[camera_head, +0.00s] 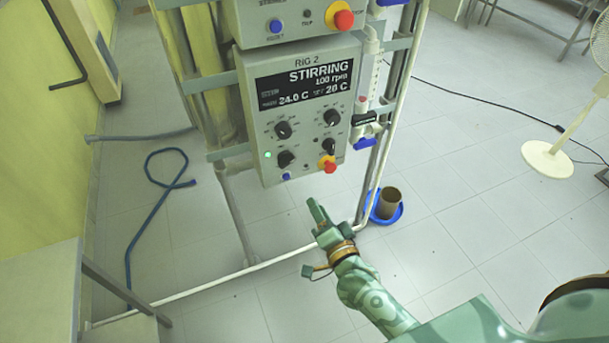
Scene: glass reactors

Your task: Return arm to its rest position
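My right arm, pale green, reaches in from the lower right. Its gripper (317,212) is in front of and below the RIG 2 control box (262,120), close to the box's lower right corner in the picture. The fingers point up and left and appear to hold nothing; their opening is too small to make out. The box display reads STIRRING, 100 rpm, 24.0 C and 20 C. My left gripper is not in view.
Another control box (285,20) sits above. Metal frame poles (392,100) flank the boxes. A blue dish (396,215) with a brown cup (388,202) stands on the floor at right. A blue hose (152,220) lies at left. A fan base (547,160) is at far right.

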